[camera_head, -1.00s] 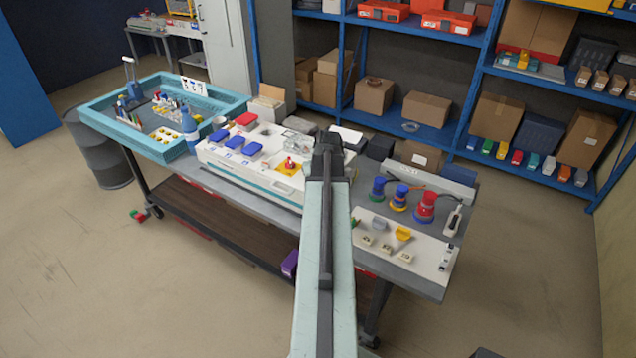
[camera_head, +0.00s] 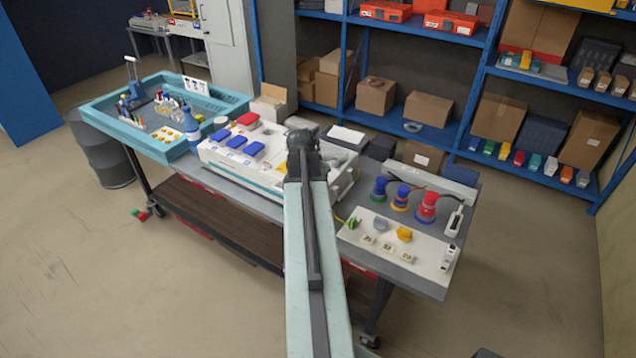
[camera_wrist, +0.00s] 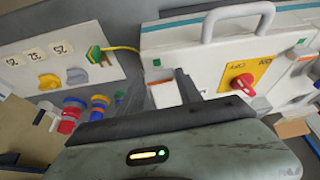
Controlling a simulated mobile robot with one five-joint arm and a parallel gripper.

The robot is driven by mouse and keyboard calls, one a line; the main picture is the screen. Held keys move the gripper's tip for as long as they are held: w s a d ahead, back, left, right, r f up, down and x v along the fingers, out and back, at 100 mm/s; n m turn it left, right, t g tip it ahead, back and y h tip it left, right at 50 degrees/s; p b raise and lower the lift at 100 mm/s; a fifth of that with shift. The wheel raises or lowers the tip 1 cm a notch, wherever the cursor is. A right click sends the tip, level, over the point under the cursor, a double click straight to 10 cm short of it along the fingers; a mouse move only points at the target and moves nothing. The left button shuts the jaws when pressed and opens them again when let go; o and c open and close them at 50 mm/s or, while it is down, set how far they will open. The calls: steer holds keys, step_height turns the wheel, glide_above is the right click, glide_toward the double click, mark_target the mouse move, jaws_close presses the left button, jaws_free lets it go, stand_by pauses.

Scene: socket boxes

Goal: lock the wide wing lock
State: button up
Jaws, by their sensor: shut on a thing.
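My gripper (camera_head: 303,138) is over the white case (camera_head: 225,160) on the workbench, seen from behind along my arm. In the wrist view my gripper (camera_wrist: 167,86) has its dark fingers close around a small whitish part (camera_wrist: 164,95) at the case's edge; what this part is is hard to tell. The case carries a red turning handle (camera_wrist: 243,82) on a yellow plate, right of the fingers and apart from them. My arm hides this handle in the head view. I cannot tell which part is the wide wing lock.
Right of my arm, a white panel (camera_head: 372,247) holds a yellow knob (camera_head: 404,234), a grey knob (camera_head: 381,223) and labelled tiles. Green, blue and red sockets (camera_head: 425,207) stand behind it. A green plug (camera_wrist: 95,55) has a yellow cable. The case's grey carrying handle (camera_wrist: 238,12) sticks up.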

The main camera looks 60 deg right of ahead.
steer(key=shift+m, duration=0.4)
steer(key=o, duration=1.4)
steer(key=shift+r, duration=0.1)
steer(key=p+v, duration=0.7)
steer(key=shift+w+a+r, duration=0.1)
steer(key=shift+a+r, duration=0.05)
steer(key=shift+r, duration=0.15)
